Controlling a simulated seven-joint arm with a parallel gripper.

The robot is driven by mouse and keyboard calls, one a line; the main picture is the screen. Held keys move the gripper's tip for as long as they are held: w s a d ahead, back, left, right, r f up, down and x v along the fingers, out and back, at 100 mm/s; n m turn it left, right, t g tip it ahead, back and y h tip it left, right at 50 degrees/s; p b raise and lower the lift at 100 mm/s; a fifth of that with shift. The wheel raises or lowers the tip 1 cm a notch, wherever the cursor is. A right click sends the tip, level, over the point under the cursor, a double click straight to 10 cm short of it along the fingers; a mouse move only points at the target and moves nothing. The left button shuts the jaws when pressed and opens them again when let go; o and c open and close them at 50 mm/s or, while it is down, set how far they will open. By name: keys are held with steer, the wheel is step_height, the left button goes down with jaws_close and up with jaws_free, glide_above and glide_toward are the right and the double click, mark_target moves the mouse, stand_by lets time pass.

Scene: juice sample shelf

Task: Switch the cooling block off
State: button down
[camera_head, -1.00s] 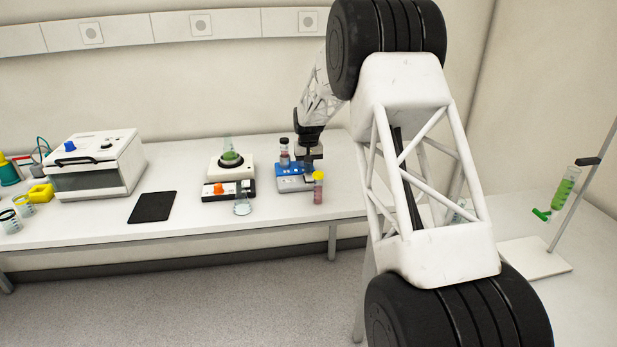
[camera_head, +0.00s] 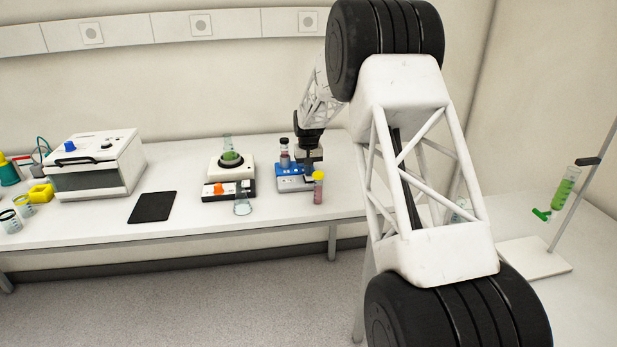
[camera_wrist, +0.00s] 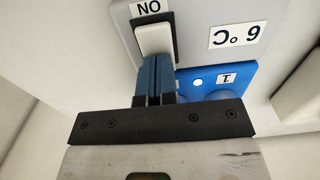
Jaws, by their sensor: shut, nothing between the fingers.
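The cooling block (camera_head: 288,184) is a small blue and grey unit on the bench, with a dark-capped tube (camera_head: 284,152) standing at it. A white rocker switch (camera_wrist: 153,38) sits in a black frame beside an "ON" label (camera_wrist: 149,9). My gripper (camera_wrist: 156,60) is shut and empty, its blue fingertips at the switch's near end. I cannot tell whether they touch it. In the head view my gripper (camera_head: 312,162) is over the block's right side.
A yellow-capped tube (camera_head: 318,188) stands close at the block's front right. Clear bench lies between the mat and the stirrer.

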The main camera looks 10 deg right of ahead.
steer(key=shift+r, duration=3.4)
steer(key=shift+s+r, duration=0.3)
steer(key=shift+r, duration=0.05)
steer(key=s+r, duration=0.5)
steer(key=s, duration=0.6)
steer(key=s+r+t, duration=0.1)
steer(key=s+r, duration=0.4)
steer(key=s, duration=0.5)
steer(key=s+r, duration=0.5)
steer(key=s, duration=0.6)
steer(key=s+f, duration=0.2)
steer(key=s, duration=1.4)
steer(key=s+f+t, duration=0.1)
steer(key=s+f, duration=0.1)
steer(key=s, duration=1.5)
steer(key=shift+d+f+t, duration=0.2)
steer(key=shift+f+t, duration=0.1)
steer(key=shift+f, duration=0.1)
